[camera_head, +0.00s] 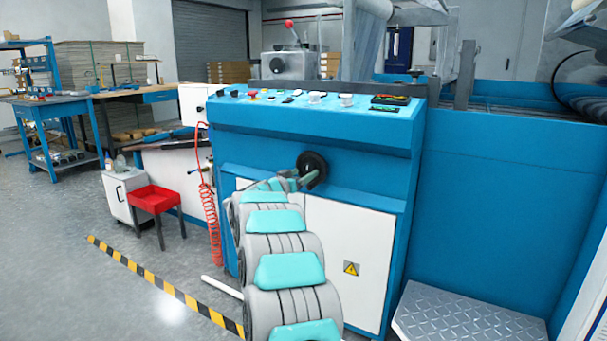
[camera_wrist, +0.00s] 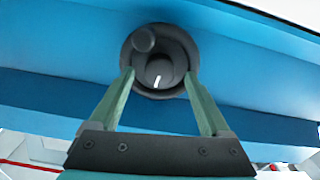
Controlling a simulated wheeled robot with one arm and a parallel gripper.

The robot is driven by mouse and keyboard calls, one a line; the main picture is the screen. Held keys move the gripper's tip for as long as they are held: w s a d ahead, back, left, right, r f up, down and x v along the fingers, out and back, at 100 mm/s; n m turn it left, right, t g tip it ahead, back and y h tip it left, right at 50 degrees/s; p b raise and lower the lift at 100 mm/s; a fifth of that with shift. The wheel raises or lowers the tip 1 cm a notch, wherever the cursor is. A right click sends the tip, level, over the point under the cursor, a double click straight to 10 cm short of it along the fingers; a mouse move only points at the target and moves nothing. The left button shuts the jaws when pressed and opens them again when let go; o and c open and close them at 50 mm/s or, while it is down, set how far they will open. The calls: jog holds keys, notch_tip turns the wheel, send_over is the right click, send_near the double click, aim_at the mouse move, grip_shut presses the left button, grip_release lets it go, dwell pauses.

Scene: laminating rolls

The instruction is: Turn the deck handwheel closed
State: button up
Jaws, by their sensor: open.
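The deck handwheel is a black round wheel (camera_head: 313,170) on the front of the blue machine, below the control panel. In the wrist view the handwheel (camera_wrist: 160,62) faces me, with a round knob at its upper left and a white mark on its hub pointing down. My gripper (camera_head: 296,180) is at the handwheel's left in the head view. In the wrist view my gripper (camera_wrist: 158,82) is open, its two green fingers on either side of the wheel's lower part. I cannot tell whether the fingers touch the rim.
The blue machine (camera_head: 480,180) fills the middle and right. A metal tread-plate step (camera_head: 470,318) stands at its foot. A red stool (camera_head: 154,200) and a coiled red hose (camera_head: 210,215) are to the left. Open floor (camera_head: 60,270) lies at the far left.

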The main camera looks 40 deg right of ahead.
jog(key=shift+w+d+r, duration=0.1)
jog(key=shift+w+d, duration=0.1)
jog(key=shift+d, duration=0.45)
jog(key=shift+c, duration=0.3)
grip_shut()
